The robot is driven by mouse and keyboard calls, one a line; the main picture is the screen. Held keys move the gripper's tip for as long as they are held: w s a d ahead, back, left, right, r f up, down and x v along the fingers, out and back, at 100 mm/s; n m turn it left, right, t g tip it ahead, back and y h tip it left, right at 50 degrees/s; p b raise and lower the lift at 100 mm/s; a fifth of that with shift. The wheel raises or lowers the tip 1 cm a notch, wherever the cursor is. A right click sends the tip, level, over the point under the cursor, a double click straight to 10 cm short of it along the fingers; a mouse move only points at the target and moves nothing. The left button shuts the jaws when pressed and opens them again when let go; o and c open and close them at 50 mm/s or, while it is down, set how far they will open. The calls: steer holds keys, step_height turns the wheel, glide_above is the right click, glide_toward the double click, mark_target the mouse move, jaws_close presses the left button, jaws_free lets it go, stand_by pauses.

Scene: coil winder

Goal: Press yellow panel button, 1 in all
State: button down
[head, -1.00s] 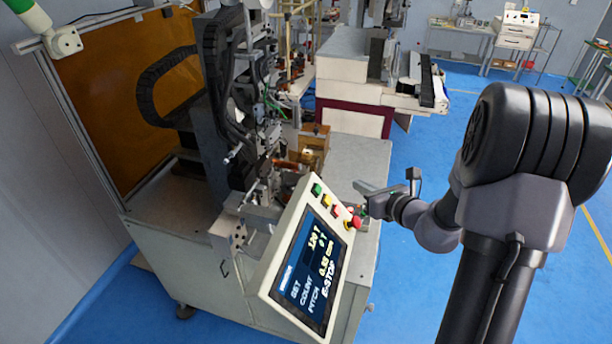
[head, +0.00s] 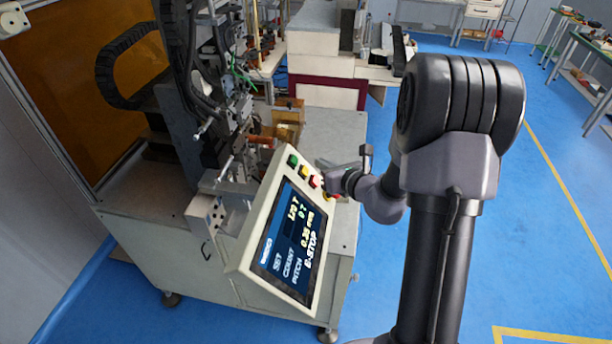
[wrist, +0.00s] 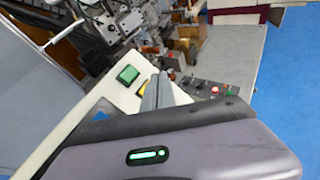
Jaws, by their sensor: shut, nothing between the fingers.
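The yellow button (head: 304,171) sits between a green button (head: 292,160) and a red button (head: 315,181) along the top edge of the tilted control panel (head: 243,250). In the wrist view, the yellow button (wrist: 144,88) shows only partly, beside my fingers, with the green button (wrist: 127,74) clear to its left. In the wrist view, my gripper (wrist: 157,77) covers part of the panel top. I cannot tell whether it touches the button.
The panel screen (head: 291,240) shows winding figures and the word E-STOP. The winder's dark column and cables (head: 190,70) rise behind the panel. A small box with a red knob (wrist: 215,90) lies right of my fingers. Blue floor (head: 545,230) is open to the right.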

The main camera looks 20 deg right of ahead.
steer(key=shift+w+a+f+b, duration=0.35)
steer(key=shift+w+a+f, duration=0.05)
steer(key=shift+a+f, duration=0.2)
stand_by(1.6)
steer(key=shift+w+a+f+b, duration=0.2)
steer(key=shift+a+f+b, duration=0.05)
steer(key=shift+b, duration=0.1)
steer(key=shift+w+a+f+b, duration=0.15)
steer(key=shift+a+f+b, duration=0.15)
steer(key=shift+b, duration=0.05)
stand_by(0.6)
stand_by(0.3)
steer(key=shift+s+d+r+p, duration=0.35)
steer(key=shift+d+r+p, duration=0.05)
steer(key=shift+d+r, duration=0.15)
